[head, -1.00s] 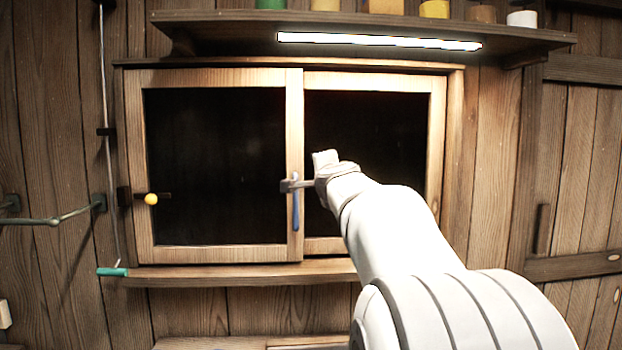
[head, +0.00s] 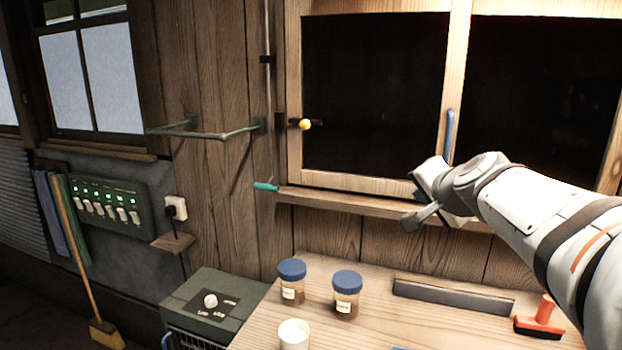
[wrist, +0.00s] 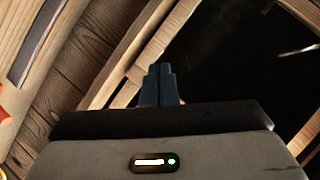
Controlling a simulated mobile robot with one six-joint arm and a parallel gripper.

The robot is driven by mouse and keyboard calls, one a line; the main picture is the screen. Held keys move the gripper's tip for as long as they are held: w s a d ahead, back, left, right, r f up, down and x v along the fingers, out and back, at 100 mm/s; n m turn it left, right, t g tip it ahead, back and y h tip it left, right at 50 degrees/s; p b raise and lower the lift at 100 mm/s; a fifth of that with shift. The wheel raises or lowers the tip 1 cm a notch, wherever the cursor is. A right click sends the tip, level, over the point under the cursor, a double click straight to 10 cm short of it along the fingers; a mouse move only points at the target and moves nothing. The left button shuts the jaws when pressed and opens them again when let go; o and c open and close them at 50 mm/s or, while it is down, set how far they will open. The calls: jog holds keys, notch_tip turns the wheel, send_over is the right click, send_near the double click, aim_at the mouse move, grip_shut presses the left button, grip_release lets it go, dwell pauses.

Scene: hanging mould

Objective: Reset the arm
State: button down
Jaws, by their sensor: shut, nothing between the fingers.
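My gripper (head: 419,196) is in front of the window's lower frame, below and left of the blue handle (head: 449,135) on the cabinet-like window (head: 375,183). It holds nothing. In the wrist view its dark blue fingers (wrist: 158,85) are pressed together, with the wooden frame and a dark pane behind them. My white arm reaches in from the right edge of the head view. Whether the fingertips touch the sill cannot be told.
Below is a wooden bench (head: 255,338) with two blue-lidded jars (head: 292,285), a white cup (head: 294,335) and a red-handled tool (head: 540,318). A green bar (head: 205,134) juts from the wall. A switch panel (head: 105,205) and broom (head: 75,240) stand left.

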jog(key=s+a+f+n+g, duration=0.3)
jog(key=s+f+n+g, duration=0.2)
jog(key=s+f, duration=0.6)
jog(key=s+a+f+n+g, duration=0.3)
jog(key=s+f+n+g, duration=0.2)
jog(key=s+f, duration=0.7)
jog(key=shift+a+f+n, duration=0.2)
jog(key=shift+a+n, duration=0.1)
jog(key=shift+a, duration=0.05)
